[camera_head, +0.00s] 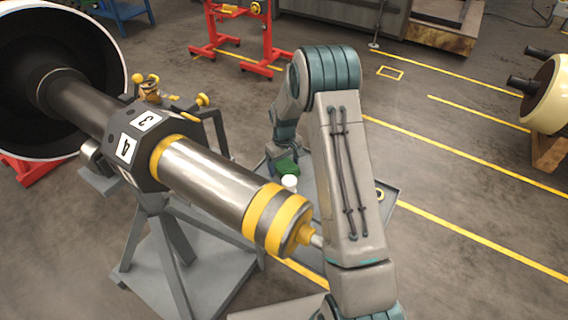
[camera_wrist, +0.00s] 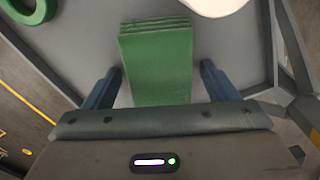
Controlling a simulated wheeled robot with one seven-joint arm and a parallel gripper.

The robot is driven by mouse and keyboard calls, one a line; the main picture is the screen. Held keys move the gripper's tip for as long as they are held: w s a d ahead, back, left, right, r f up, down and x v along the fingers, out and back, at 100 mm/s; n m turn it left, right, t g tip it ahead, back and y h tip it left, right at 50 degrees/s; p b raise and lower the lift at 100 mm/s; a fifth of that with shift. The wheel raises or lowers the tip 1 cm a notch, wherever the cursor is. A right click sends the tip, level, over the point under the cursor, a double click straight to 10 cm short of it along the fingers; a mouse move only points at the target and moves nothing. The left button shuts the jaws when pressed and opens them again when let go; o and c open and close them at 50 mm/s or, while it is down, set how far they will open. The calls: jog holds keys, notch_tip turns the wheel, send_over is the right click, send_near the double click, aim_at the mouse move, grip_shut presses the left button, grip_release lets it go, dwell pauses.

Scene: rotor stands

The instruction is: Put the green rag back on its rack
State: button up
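The green rag (camera_wrist: 157,50) is a folded, layered block lying on a grey surface (camera_wrist: 90,45) in the wrist view. My gripper (camera_wrist: 160,68) is open, with one finger to each side of the rag and narrow gaps between them and its edges. The rag's near end runs under the gripper body and is hidden. In the head view the rag (camera_head: 287,167) shows as a small green patch just below my gripper, whose fingers are too small to make out there. I cannot pick out the rag's rack in either view.
A white round object (camera_head: 289,182) stands close to the rag; a green ring (camera_wrist: 30,12) lies at the upper left of the wrist view. The large rotor shaft (camera_head: 215,180) on its grey stand is beside my arm. A red stand (camera_head: 240,35) is behind.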

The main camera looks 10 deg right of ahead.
aim_at(284, 164)
jog(key=shift+r, duration=0.1)
notch_tip(284, 164, up, 12)
jog(key=shift+b, duration=0.3)
dwell(0.3)
